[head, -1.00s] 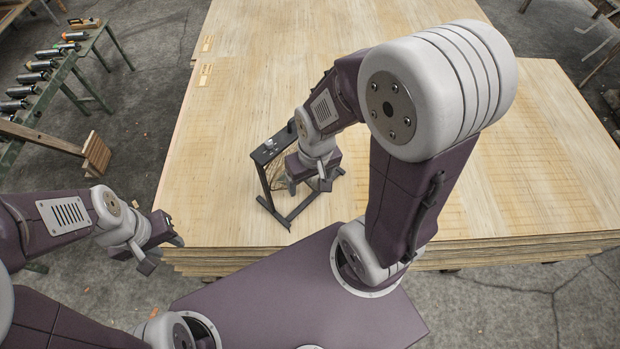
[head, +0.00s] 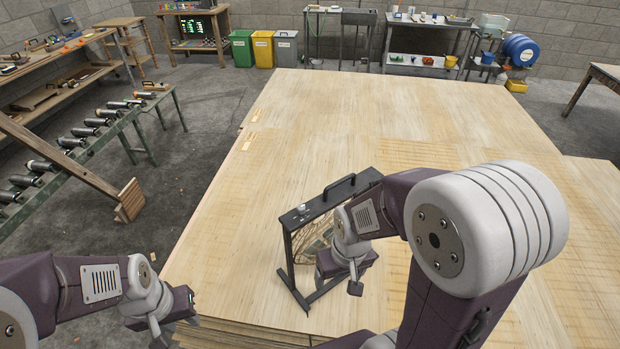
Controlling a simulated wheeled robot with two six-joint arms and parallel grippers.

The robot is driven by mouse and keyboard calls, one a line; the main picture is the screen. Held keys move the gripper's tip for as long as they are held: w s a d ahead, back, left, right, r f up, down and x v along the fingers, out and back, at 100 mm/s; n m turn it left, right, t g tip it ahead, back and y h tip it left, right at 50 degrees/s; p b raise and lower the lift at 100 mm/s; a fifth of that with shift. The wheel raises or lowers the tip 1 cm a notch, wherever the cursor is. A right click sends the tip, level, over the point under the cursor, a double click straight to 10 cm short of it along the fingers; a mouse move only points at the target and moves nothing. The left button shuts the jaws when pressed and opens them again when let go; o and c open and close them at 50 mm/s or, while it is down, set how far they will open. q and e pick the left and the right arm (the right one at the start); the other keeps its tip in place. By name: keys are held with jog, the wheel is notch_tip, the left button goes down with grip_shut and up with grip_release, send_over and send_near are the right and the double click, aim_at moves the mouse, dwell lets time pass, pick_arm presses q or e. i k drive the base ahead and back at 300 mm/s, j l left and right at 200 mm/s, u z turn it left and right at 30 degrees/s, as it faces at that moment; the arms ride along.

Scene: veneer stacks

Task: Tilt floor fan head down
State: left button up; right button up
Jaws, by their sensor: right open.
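The floor fan (head: 322,203) is a black framed box fan with a carry handle and a small knob on top. It stands on the veneer stack (head: 240,215) near its front edge. Its head looks slightly turned, and its tilt is hard to judge. My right gripper (head: 337,281) is open in front of the fan's right part and hides much of the grille. I cannot tell whether it touches the frame. My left gripper (head: 176,328) is open and empty, low at the left near the stack's front left corner, away from the fan.
A green roller conveyor (head: 110,125) and a wooden shelf bench (head: 60,88) stand at the left. Green, yellow and grey bins (head: 263,48) and work tables (head: 425,65) line the back wall. The stack's top behind the fan is clear.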

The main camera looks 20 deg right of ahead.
aim_at(328, 221)
jog(key=i+j+z, duration=0.1)
jog(key=j+z, duration=0.65)
jog(key=j, duration=0.15)
